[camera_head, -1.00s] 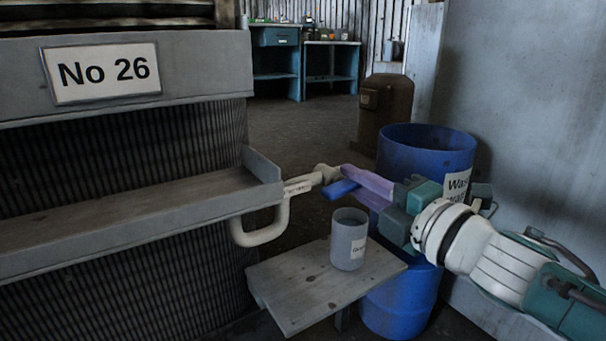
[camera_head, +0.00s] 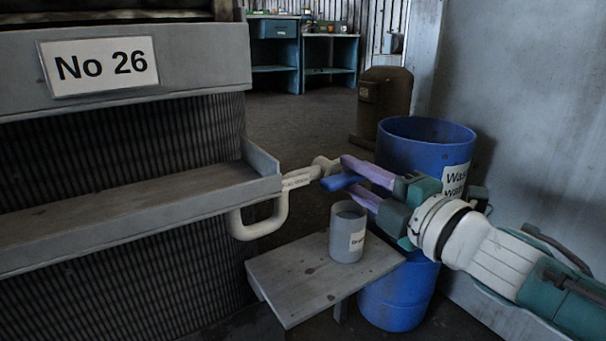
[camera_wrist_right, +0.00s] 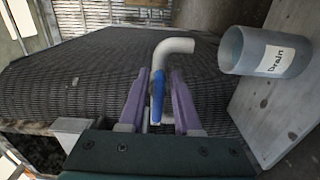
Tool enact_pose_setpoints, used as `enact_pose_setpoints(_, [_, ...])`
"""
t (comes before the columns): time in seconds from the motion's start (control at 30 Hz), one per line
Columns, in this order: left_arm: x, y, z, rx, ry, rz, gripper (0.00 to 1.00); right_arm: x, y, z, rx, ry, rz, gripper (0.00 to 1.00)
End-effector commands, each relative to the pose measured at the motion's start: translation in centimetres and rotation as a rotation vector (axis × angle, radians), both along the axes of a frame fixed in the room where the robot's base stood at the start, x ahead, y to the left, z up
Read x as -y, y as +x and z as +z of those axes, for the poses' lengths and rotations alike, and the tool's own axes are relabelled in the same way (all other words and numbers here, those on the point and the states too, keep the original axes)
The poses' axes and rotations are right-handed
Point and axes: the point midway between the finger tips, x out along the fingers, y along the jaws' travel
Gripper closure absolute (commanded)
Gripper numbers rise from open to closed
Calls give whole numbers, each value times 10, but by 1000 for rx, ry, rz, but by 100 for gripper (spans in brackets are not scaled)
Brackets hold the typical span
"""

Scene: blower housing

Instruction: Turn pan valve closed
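The pan valve sits on a pale pipe (camera_head: 283,205) that leaves the end of the grey pan (camera_head: 265,180) and bends down in a hook. Its blue handle (camera_head: 341,181) sticks out toward my right gripper; it also shows in the right wrist view (camera_wrist_right: 157,98). My right gripper (camera_head: 344,173) has its purple fingers parted, one on each side of the handle. In the right wrist view (camera_wrist_right: 159,75) gaps show between the handle and both fingers. My left gripper is out of view.
A grey cup labelled "Drain" (camera_head: 346,246) stands on a small wooden stand (camera_head: 290,285) below the valve. A blue waste-water barrel (camera_head: 395,300) is behind my right gripper. A grey wall (camera_head: 530,110) bounds the right side.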

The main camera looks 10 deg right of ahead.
Motion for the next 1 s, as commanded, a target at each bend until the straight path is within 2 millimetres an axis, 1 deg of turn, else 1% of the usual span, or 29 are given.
enact_pose_setpoints(0.03, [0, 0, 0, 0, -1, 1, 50, 0, 0, 0, 0, -1, 0, 61])
enact_pose_setpoints(0.1, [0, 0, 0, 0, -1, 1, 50, 0, 0, 0, 0, -1, 0, 54])
enact_pose_setpoints(0.33, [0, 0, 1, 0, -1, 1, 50, 0, 0, 1, 2, -2, 0, 54])
enact_pose_setpoints(0.43, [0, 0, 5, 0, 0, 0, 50, 2, -5, 2, 1, -2, 0, 54])
enact_pose_setpoints(0.57, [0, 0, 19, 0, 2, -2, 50, 9, -24, 4, -2, -1, -1, 54])
enact_pose_setpoints(0.7, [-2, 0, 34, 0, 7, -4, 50, 19, -52, 5, -4, -1, -1, 54])
enact_pose_setpoints(0.8, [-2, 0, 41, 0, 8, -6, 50, 25, -70, 4, -4, -1, -1, 54])
enact_pose_setpoints(0.9, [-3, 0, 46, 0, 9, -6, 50, 30, -83, 2, -2, -2, -1, 54])
enact_pose_setpoints(1.0, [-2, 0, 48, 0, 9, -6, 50, 33, -91, 2, 0, -1, 0, 54])
